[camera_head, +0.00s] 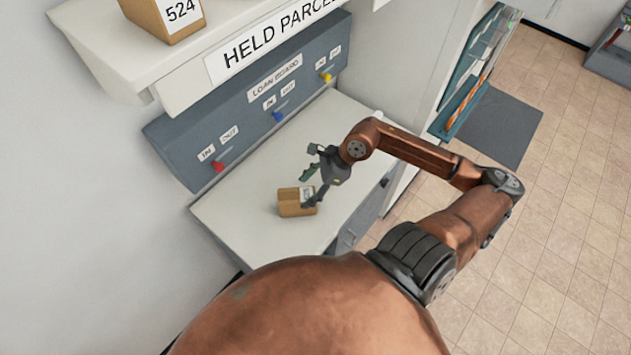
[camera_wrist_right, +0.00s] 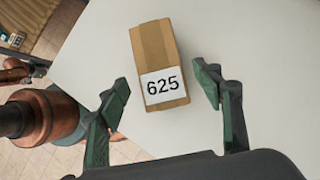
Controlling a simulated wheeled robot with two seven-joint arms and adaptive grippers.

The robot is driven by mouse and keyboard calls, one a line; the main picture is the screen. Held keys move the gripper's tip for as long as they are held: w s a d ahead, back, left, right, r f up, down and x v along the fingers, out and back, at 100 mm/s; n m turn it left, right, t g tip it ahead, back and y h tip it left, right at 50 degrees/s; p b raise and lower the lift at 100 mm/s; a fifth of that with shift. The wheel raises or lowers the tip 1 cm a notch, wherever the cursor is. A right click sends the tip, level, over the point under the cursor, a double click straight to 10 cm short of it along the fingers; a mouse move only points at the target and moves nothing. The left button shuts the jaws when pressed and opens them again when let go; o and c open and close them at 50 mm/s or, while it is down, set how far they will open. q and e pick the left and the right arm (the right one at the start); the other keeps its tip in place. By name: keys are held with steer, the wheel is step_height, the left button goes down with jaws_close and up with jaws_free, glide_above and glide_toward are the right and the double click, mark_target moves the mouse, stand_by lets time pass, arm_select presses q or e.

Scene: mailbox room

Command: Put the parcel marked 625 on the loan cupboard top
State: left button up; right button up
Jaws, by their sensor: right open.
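The parcel marked 625 (camera_wrist_right: 157,47) is a small brown box with a white label. In the head view the parcel (camera_head: 291,203) sits on the white cupboard top (camera_head: 244,212), below the loan board. In the right wrist view the cupboard top (camera_wrist_right: 265,50) shows around it. My right gripper (camera_head: 309,188) is open beside the parcel. In the wrist view the open fingers of the right gripper (camera_wrist_right: 163,92) stand on either side of the parcel's labelled end, with gaps showing. My left gripper is not in view.
A grey loan board (camera_head: 257,97) with red, blue and yellow switches is on the wall behind. Above it a shelf (camera_head: 100,45) labelled HELD PARCELS carries a box marked 524 (camera_head: 168,22). The cupboard top is otherwise clear. Tiled floor (camera_head: 560,215) lies to the right.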

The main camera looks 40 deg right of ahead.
steer(key=v, duration=0.6)
